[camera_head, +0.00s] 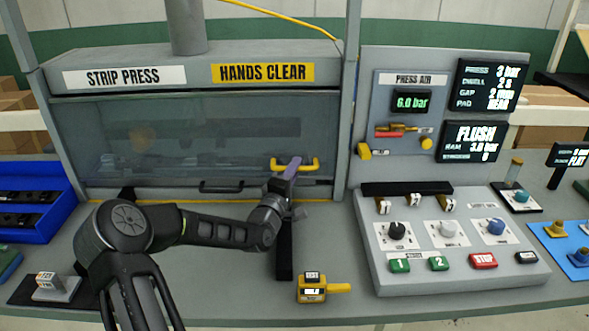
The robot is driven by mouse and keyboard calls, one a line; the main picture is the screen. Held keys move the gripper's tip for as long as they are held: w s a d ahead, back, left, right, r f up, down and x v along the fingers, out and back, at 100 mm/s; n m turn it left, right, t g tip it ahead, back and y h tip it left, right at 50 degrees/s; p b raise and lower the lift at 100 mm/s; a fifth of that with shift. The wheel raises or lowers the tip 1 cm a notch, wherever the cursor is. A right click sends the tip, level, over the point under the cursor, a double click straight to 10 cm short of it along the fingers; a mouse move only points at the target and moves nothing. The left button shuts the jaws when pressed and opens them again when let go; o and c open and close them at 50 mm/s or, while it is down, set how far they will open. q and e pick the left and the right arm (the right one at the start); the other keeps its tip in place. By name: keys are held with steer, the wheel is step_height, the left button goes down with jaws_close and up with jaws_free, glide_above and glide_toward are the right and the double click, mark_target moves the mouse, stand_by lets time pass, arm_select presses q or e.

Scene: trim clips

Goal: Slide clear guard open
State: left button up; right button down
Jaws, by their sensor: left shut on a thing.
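The clear guard (200,135) is a see-through, bluish panel across the front of the strip press. It spans the opening from under the signs down almost to the bench. A yellow bar handle (313,164) is on the right part of the guard. My left gripper (292,168) is at this handle, shut on it near its left half. The gripper hides part of the handle, and the fingers show only small. A black handle (221,187) is at the guard's lower edge. My right gripper is not in view.
A control panel (455,275) with knobs and buttons stands at the right, below a press air board (372,130). A yellow gauge tool (312,289) lies on the front of the bench. A blue bin (45,235) is at the left.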

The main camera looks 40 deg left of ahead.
arm_select(q)
jaws_close()
stand_by(0.8)
